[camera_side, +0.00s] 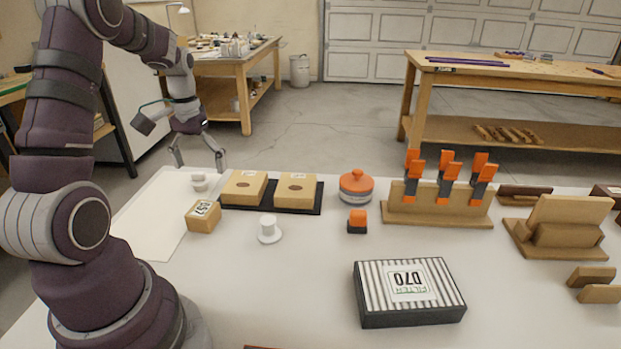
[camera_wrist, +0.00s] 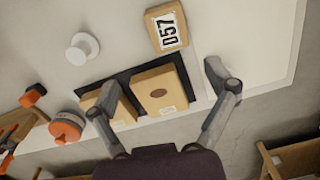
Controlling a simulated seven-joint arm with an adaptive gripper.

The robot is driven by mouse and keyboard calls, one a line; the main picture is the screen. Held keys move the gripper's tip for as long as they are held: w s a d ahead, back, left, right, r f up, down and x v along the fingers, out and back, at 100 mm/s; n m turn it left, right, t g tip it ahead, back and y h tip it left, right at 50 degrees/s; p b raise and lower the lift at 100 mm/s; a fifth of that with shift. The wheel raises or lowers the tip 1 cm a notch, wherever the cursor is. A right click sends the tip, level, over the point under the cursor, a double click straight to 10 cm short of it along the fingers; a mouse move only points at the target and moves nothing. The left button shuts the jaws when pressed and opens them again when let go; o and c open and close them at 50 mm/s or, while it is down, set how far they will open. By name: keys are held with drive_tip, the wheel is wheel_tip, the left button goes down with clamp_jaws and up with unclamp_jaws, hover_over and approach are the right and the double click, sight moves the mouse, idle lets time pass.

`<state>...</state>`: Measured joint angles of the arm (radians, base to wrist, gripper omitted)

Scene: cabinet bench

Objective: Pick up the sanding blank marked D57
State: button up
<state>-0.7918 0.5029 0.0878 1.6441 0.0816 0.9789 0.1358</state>
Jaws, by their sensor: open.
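The sanding blank marked D57 (camera_side: 203,216) is a small tan block with a white label, lying on the white bench top left of the black tray. In the wrist view the D57 blank (camera_wrist: 167,26) is near the top, beyond the fingertips, its label facing the camera. My gripper (camera_side: 198,165) is open and empty, above the back left of the bench. In the wrist view my gripper (camera_wrist: 158,88) has its fingers spread wide, with nothing between the tips but part of the view of a tan block on the tray beyond.
Two tan blocks (camera_side: 244,187) (camera_side: 296,190) sit on a black tray (camera_side: 271,208). A white knob-like piece (camera_side: 268,228) stands to the right of D57. An orange-lidded jar (camera_side: 356,187) and a filter box (camera_side: 409,291) are farther right.

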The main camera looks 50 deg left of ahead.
sight(202, 209)
drive_tip(key=f, duration=0.3)
drive_tip(key=s+f, duration=0.1)
drive_tip(key=f, duration=0.7)
drive_tip(key=shift+s+a, duration=0.15)
drive_tip(key=shift+a, duration=0.15)
drive_tip(key=shift+c, duration=0.3)
drive_tip(key=c, duration=1.2)
